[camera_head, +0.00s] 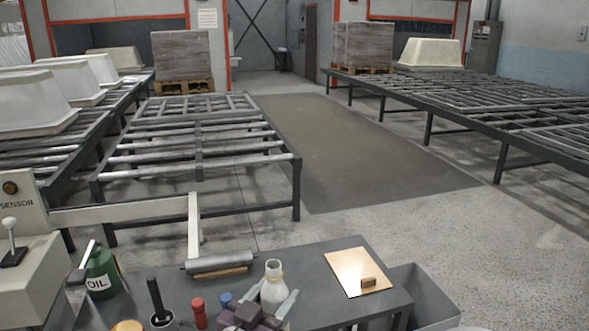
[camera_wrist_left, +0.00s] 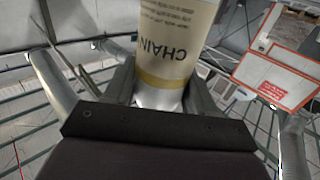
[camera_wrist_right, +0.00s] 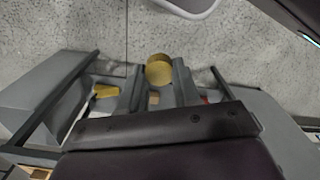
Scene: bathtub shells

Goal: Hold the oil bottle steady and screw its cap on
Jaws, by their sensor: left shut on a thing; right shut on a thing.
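In the left wrist view the bottle (camera_wrist_left: 172,45) is cream with the word CHAIN and a yellow band. My left gripper (camera_head: 270,295) is shut around its body. In the right wrist view my right gripper (camera_wrist_right: 159,85) is shut on a round gold-coloured cap (camera_wrist_right: 159,70). The cap and right gripper do not show in the head view. The bottle does not show clearly in the right wrist view.
A green can marked OIL (camera_head: 102,273), a black-handled tool (camera_head: 157,297) and a red cylinder (camera_head: 199,311) stand left of the bottle. A roller (camera_head: 219,262) lies behind. A copper-coloured sheet (camera_head: 346,268) bears a small block (camera_head: 368,282). A grey bin (camera_head: 420,290) is at right.

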